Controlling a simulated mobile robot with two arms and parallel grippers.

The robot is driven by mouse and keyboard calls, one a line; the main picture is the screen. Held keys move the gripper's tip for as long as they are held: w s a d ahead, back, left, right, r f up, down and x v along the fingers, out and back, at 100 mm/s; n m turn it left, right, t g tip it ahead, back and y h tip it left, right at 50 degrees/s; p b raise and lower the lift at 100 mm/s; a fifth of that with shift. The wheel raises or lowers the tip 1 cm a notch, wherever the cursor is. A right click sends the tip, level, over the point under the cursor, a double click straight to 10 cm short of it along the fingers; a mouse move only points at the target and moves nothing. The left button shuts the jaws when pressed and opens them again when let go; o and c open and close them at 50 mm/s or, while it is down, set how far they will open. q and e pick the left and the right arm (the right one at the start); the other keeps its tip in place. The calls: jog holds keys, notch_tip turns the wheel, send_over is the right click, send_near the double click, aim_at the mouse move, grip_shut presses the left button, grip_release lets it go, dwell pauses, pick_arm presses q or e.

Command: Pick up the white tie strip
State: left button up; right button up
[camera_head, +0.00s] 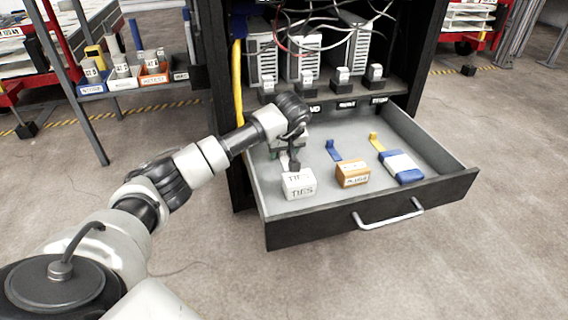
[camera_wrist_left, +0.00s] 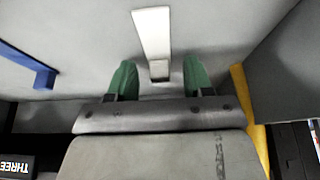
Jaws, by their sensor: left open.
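The white tie strip (camera_wrist_left: 152,35) shows in the left wrist view, lying on the grey drawer floor with its small block end near the fingers. My left gripper (camera_wrist_left: 160,75) is open, with one green fingertip on each side of that end. The strip is not held. In the head view my left gripper (camera_head: 284,150) points down into the open drawer (camera_head: 330,200), behind the white box marked TIES (camera_head: 300,186). The arm and gripper hide the strip there. My right gripper is not in view.
A blue strip (camera_head: 333,150) and a yellow strip (camera_head: 376,142) lie farther right in the drawer. An orange-brown box (camera_head: 352,174) and a blue-and-white pack (camera_head: 403,168) stand near its front. The cabinet shelf with cables (camera_head: 330,40) is behind. The drawer has low walls.

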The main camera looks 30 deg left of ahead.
pick_arm(q)
jog(key=c, duration=0.8)
jog(key=shift+o, duration=0.2)
